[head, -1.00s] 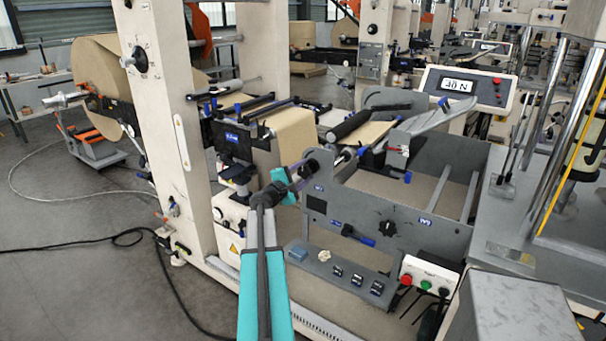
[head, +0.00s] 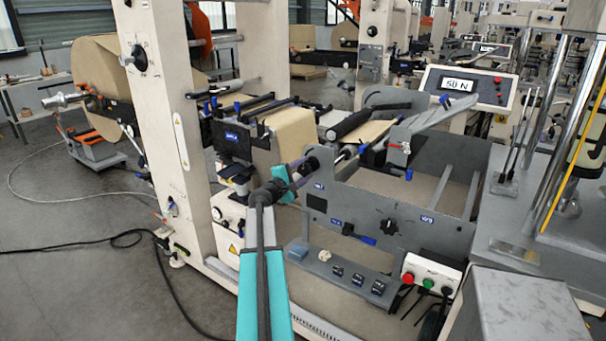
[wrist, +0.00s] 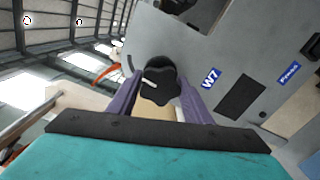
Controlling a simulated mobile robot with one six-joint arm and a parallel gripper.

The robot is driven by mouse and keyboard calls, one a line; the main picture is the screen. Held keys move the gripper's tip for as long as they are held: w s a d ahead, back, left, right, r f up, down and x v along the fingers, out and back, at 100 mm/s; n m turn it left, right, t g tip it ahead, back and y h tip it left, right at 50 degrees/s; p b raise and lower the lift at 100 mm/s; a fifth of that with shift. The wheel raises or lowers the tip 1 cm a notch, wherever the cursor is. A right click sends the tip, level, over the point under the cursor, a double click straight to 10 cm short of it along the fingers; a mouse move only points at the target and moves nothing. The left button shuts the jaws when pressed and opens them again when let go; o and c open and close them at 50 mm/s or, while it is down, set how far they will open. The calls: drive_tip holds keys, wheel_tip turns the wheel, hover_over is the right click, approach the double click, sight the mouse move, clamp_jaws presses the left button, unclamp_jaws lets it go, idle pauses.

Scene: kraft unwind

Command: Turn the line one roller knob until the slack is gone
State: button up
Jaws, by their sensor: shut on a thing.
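The line one roller knob (wrist: 161,87) is a black lobed knob with a white mark, on the grey side plate beside a blue W7 label. In the wrist view the two purple fingers of my gripper (wrist: 158,100) stand on either side of it, shut on it. In the head view my gripper (head: 303,168) is at the upper left corner of the side plate and partly covers the knob. The tan paper web (head: 295,132) hangs over the rollers behind; I cannot tell how slack it is. The tension display (head: 458,86) appears to read 50 N.
The grey side plate (head: 345,205) carries a dark selector knob (head: 389,227) and a blue-ended lever (head: 366,240). A button box (head: 428,277) stands low at the right. A cream upright (head: 175,130) stands to the left. Cables lie on the floor at the left.

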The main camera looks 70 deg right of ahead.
drive_tip(key=shift+m+b, duration=2.6)
drive_tip(key=shift+b, duration=2.65)
drive_tip(key=shift+f+m+b, duration=0.1)
drive_tip(key=shift+m+b, duration=1.5)
drive_tip(key=shift+b, duration=1.6)
drive_tip(key=o, duration=1.1)
drive_tip(key=shift+c, duration=0.2)
drive_tip(key=shift+a, duration=0.1)
drive_tip(key=b+v, duration=0.1)
drive_tip(key=v, duration=0.5)
drive_tip(key=shift+a, duration=0.4)
